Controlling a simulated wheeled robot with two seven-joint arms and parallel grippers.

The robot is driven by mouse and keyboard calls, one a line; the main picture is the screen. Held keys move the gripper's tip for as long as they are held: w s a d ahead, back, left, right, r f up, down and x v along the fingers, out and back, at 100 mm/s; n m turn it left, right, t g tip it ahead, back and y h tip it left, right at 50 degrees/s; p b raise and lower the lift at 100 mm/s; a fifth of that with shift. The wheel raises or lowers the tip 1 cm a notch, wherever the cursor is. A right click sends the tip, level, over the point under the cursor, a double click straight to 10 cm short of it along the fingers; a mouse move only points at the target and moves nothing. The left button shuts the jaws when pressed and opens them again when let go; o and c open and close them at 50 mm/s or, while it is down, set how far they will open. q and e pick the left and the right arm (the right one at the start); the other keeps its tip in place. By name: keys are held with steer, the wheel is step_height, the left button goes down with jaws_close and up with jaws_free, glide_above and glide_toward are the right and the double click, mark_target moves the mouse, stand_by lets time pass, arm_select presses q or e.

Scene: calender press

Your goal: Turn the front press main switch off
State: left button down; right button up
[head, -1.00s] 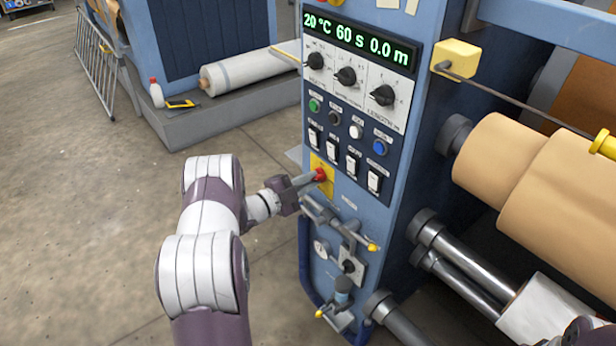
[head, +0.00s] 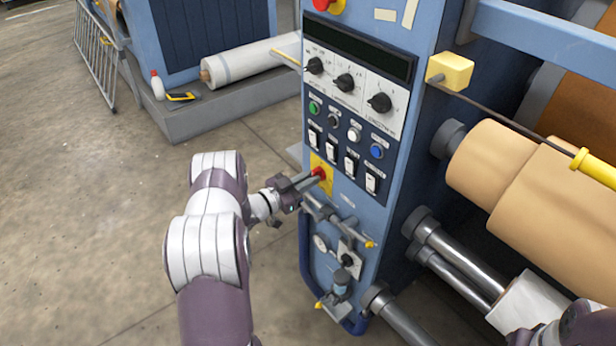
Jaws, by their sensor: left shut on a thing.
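The main switch (head: 319,172) is a red knob on a yellow plate (head: 326,182), low on the left of the front press's control panel. My left gripper (head: 313,177) reaches it from the left and is shut on the red knob. The fingers hide part of the knob, and I cannot read its exact angle. The display (head: 362,50) above the dials is dark.
Dials, round buttons and rocker switches (head: 349,166) sit just above the main switch. Valves and a gauge (head: 320,243) are just below. A tan roll (head: 530,180) is on the right. Open floor (head: 80,200) lies on the left.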

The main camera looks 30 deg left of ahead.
arm_select(q)
steer(key=shift+n, duration=0.7)
steer(key=shift+f, duration=0.1)
steer(key=c, duration=1.1)
jaws_free()
steer(key=shift+c, duration=0.2)
steer(key=shift+s+p, duration=0.15)
steer(key=shift+p, duration=0.15)
steer(key=p+v, duration=0.1)
steer(key=v, duration=1.1)
steer(key=shift+s+p, duration=0.25)
steer(key=shift+p, duration=0.1)
